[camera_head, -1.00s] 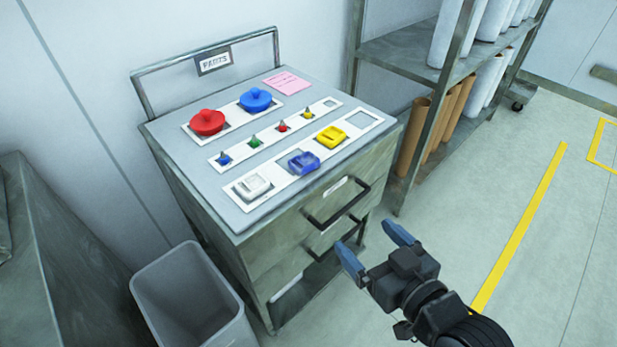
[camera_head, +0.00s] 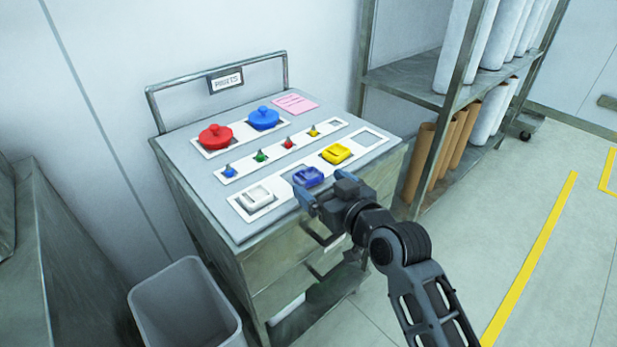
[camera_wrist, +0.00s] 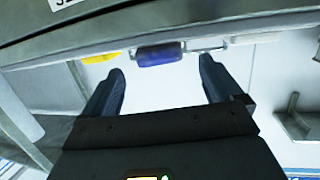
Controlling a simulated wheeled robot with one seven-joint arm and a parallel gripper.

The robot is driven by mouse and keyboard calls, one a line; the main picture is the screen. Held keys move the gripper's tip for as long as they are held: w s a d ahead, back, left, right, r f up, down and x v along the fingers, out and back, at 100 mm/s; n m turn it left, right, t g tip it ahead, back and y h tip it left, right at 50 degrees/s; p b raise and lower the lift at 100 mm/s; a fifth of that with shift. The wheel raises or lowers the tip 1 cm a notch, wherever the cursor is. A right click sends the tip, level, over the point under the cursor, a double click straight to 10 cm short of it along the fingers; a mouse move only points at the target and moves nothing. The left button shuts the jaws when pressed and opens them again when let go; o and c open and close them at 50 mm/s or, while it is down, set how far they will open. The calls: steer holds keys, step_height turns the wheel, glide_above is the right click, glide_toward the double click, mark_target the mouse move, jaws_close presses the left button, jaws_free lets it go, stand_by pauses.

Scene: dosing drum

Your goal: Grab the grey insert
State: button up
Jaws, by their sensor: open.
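The grey insert (camera_head: 257,196) is a pale grey block in the left end of the front white strip on the cart top. It shows edge-on in the wrist view (camera_wrist: 256,38), to the right of the blue insert (camera_wrist: 159,54). My gripper (camera_head: 328,186) is open and empty at the cart's front edge, in front of the blue insert (camera_head: 307,177) and to the right of the grey one. In the wrist view my two fingers (camera_wrist: 162,72) stand wide apart, pointing towards the blue insert with nothing between them.
A yellow insert (camera_head: 336,153) sits further right in the same strip. Small coloured knobs, a red lid (camera_head: 215,137) and a blue lid (camera_head: 263,118) stand behind. A grey bin (camera_head: 185,305) is at the cart's front left. A shelf rack (camera_head: 420,82) stands to the right.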

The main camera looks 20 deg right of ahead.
mark_target(314, 179)
steer(key=shift+x, duration=1.85)
steer(key=shift+c, duration=0.4)
steer(key=c, duration=1)
